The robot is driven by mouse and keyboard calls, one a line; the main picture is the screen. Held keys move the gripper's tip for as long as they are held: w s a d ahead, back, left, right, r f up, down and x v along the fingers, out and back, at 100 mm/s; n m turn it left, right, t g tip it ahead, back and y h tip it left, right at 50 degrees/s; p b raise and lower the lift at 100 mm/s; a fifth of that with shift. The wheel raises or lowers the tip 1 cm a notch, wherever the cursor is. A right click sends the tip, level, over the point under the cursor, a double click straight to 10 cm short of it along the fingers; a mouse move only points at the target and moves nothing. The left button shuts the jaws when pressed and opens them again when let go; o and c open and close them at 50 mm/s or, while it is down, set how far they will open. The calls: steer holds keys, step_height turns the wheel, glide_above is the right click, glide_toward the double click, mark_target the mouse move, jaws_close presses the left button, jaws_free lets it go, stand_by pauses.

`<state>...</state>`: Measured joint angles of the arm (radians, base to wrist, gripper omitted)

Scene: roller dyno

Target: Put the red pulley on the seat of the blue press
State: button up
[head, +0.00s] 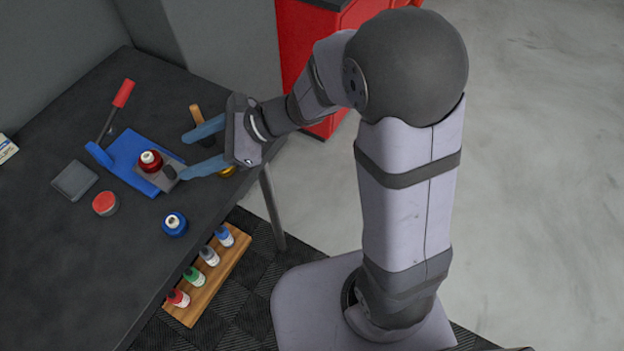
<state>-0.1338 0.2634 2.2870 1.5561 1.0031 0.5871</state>
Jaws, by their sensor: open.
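My gripper (184,155) is open and empty, to the right of the pulley. Its two blue-grey fingers point left. The lower finger's tip is close to the seat's right side, and I cannot tell whether it touches anything. The pulley looks clear of both fingers. The pulley's underside is hidden.
A blue pulley (175,225), a red-topped tin (105,203) and a dark grey square block (74,181) lie near the press. A wooden handle (196,113) and a partly hidden brass-coloured item (228,171) are by my gripper. A wooden rack (211,280) holds several small bottles.

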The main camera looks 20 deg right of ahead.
steer(key=s+d+f+n+h, duration=0.3)
steer(key=d+n, duration=0.3)
steer(key=d, duration=0.2)
steer(key=s+d+f+n+g+h, duration=0.1)
steer(key=s+d+f+n+h, duration=0.2)
steer(key=d, duration=0.6)
steer(key=s+d+f+n+g+h, duration=0.1)
steer(key=s+d+f+n+h, duration=0.1)
steer(key=s+d+n+h, duration=0.4)
steer(key=s+d+n, duration=0.1)
steer(key=d+n, duration=0.2)
steer(key=n, duration=0.1)
steer(key=shift+f, duration=0.4)
steer(key=shift+d+r, duration=0.1)
steer(key=shift+r+p, duration=0.25)
steer(key=shift+p, duration=0.15)
